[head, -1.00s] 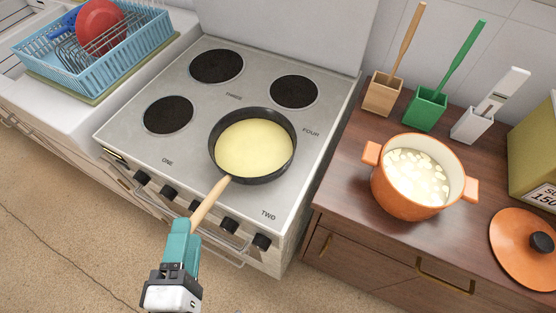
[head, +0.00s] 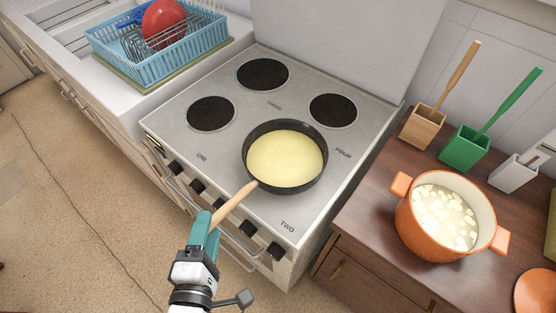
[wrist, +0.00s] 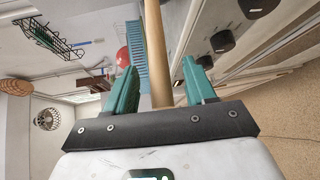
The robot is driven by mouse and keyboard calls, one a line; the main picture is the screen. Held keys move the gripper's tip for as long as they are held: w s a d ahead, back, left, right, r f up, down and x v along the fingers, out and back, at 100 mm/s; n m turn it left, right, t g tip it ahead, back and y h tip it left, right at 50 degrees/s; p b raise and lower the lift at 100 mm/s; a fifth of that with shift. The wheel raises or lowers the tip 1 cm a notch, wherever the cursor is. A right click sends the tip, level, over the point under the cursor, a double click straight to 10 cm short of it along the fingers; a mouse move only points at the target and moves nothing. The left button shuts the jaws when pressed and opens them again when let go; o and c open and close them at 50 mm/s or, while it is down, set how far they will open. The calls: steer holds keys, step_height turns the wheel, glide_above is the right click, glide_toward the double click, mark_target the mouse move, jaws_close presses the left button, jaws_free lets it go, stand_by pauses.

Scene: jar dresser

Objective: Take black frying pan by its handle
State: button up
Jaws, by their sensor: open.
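The black frying pan (head: 318,171) sits on the front right burner of the stove in the head view, with a pale yellow filling inside. Its light wooden handle (head: 235,205) points toward the front left, past the stove's front edge. My gripper (head: 206,229), with teal fingers, is at the handle's free end. In the wrist view the handle (wrist: 155,55) runs between the two open teal fingers of my gripper (wrist: 160,85), with gaps on both sides. The pan's body is not visible in the wrist view.
Stove knobs (head: 248,228) and an oven door handle (head: 238,252) lie close to the right of my gripper. An orange pot (head: 428,237) stands on the wooden dresser (head: 372,212) at right. A blue dish rack (head: 160,62) is at back left. The floor at left is clear.

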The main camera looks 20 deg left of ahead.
steer(key=shift+x, duration=1)
jaws_close()
steer(key=shift+r, duration=0.2)
